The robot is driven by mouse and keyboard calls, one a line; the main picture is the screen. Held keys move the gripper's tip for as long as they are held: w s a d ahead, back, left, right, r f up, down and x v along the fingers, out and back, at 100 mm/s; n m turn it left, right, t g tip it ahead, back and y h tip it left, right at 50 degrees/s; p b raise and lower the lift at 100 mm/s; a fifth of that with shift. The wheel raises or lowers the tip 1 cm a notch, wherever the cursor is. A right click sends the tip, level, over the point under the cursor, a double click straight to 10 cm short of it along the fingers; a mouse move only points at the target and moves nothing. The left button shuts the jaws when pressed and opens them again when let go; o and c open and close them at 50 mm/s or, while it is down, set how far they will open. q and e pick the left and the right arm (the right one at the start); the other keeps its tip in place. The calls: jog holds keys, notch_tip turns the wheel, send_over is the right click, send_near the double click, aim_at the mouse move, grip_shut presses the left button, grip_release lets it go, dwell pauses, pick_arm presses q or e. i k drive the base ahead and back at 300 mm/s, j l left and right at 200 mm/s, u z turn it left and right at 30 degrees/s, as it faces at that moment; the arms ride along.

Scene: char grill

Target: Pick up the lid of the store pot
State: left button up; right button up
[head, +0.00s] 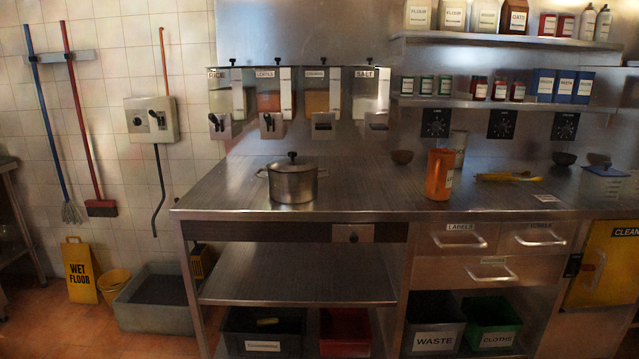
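A steel store pot (293,186) with two side handles stands upright on the steel counter, left of the middle. Its lid (292,164) with a black knob (292,155) sits on top of the pot. Neither of my grippers shows in the head view, so whether they are open or shut is hidden.
The counter (365,195) is clear around the pot. An orange jug (438,176) stands to the right, with small bowls and yellow utensils (508,177) beyond. Dispensers (265,100) hang on the wall behind the pot. Shelves with jars (480,102) are at upper right.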

aim_at(292, 165)
jog(key=i+j+u, duration=0.1)
jog(key=i+u, duration=0.25)
jog(key=i, duration=0.3)
jog(key=i+l+u, duration=0.1)
jog(key=i+u, duration=0.25)
jog(key=i, duration=0.25)
